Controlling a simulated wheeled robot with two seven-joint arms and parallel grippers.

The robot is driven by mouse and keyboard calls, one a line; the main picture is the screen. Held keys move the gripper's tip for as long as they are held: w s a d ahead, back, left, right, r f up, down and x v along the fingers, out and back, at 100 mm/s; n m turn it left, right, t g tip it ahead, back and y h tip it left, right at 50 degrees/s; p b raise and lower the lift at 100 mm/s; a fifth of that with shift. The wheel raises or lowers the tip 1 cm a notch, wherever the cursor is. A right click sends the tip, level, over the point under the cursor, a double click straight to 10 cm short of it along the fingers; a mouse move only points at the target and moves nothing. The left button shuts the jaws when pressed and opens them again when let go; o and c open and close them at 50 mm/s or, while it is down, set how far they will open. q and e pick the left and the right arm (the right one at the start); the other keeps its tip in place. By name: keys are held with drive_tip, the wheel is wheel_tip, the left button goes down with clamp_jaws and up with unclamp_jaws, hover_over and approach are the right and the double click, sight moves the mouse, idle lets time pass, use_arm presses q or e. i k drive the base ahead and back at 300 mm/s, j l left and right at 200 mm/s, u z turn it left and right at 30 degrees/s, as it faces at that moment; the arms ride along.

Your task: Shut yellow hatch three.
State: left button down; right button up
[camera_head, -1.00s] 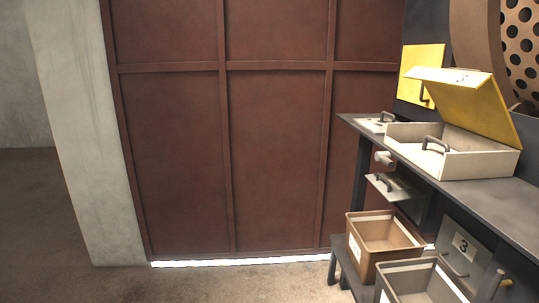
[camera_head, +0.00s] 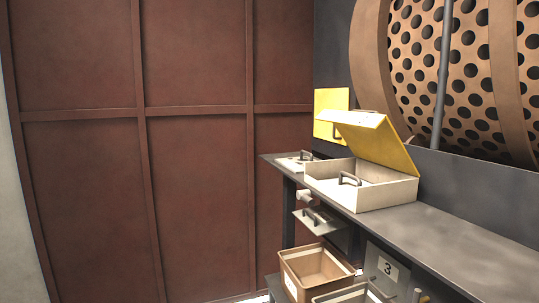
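A yellow hatch lid (camera_head: 375,138) stands open, tilted up over a pale box (camera_head: 390,192) on the grey bench. The box has a dark handle on its front. Another yellow panel (camera_head: 330,108) with a dark handle is upright on the dark wall behind and to the left. The number on the tilted lid cannot be read now. Neither of my grippers is in view.
The grey bench (camera_head: 455,235) runs along the right, with free room right of the box. Brown bins (camera_head: 313,268) and a plate marked 3 (camera_head: 388,268) are below it. The perforated drum (camera_head: 470,70) is behind. A red-brown panelled wall (camera_head: 200,190) fills the left.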

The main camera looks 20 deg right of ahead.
sight(371, 136)
drive_tip(key=z, duration=1.1)
